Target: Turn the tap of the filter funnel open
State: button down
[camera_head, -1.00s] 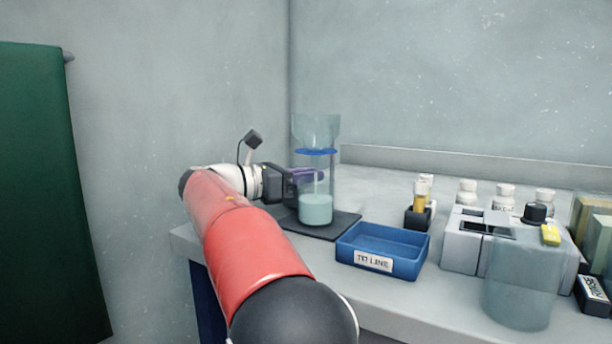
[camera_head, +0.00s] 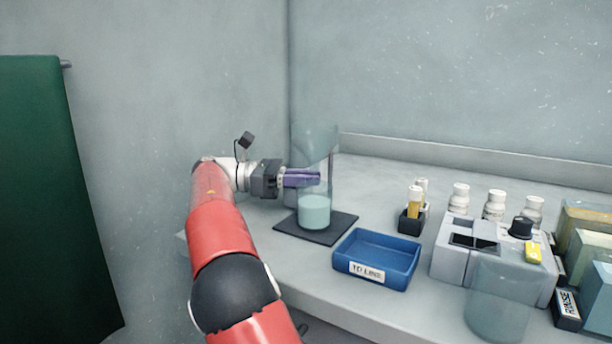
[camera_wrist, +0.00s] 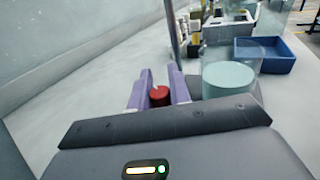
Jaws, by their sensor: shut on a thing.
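The filter funnel (camera_head: 314,142) is a clear, upright vessel at the back left of the bench. Below it stands a clear container with pale green liquid (camera_head: 314,212), on a dark mat (camera_head: 340,231). The red tap (camera_wrist: 159,97) shows between the purple fingers in the wrist view. My gripper (camera_head: 318,178) reaches in from the left at mid-height of the funnel. It also shows in the wrist view (camera_wrist: 160,88), shut on the red tap. The fingers hide the tap in the head view.
A blue labelled tray (camera_head: 376,258) stands right of the mat. Further right are a vial holder (camera_head: 411,221), white bottles (camera_head: 494,205), a grey device (camera_head: 450,258) and a clear beaker (camera_head: 497,300). A wall is close on the left.

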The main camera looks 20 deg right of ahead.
jog(key=shift+m+g+y, duration=0.4)
jog(key=shift+m+g, duration=0.1)
jog(key=shift+g, duration=0.2)
jog(key=c, duration=1.3)
grip_release()
jog(key=shift+n+t, duration=0.3)
jog(key=shift+t, duration=0.1)
